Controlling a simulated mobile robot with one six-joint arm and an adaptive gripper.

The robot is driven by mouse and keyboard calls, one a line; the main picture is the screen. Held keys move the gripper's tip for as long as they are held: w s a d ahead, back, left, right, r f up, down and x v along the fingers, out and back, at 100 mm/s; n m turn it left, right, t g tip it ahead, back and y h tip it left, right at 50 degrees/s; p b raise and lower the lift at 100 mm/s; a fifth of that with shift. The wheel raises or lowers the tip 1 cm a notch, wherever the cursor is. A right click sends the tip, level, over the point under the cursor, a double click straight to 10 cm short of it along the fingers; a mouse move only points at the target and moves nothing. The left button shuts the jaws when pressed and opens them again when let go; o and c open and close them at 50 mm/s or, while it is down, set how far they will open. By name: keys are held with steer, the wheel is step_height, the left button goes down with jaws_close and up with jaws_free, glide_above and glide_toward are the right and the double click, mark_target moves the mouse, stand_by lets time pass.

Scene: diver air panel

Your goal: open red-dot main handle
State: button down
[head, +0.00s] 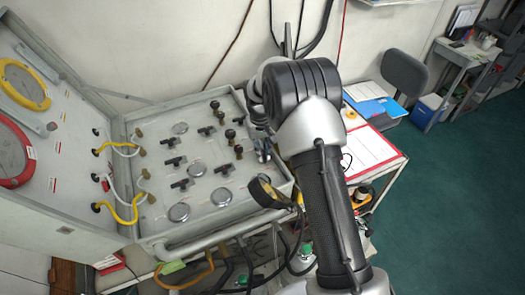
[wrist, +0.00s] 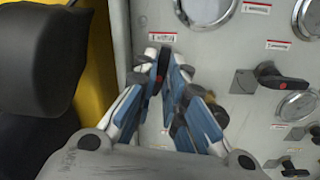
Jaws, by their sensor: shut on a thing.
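My gripper (wrist: 164,72) is shut on a dark handle (wrist: 164,53) on the grey panel in the wrist view. A bit of red shows between the blue-padded fingers, and the fingers hide most of this handle. To the right, a black lever handle with a red dot (wrist: 268,74) lies roughly level on its square plate, apart from the gripper. In the head view my gripper (head: 262,150) is at the panel's right side, largely covered by my arm. The held handle cannot be made out there.
The panel (head: 158,153) carries several round gauges, black levers and knobs close to my gripper. The open lid (head: 45,140) stands at left with yellow and white hoses. A red-edged cart (head: 365,152) is at right.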

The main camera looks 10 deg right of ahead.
steer(key=shift+n, duration=0.5)
stand_by(0.3)
steer(key=c, duration=1.7)
jaws_free()
steer(key=shift+o, duration=0.2)
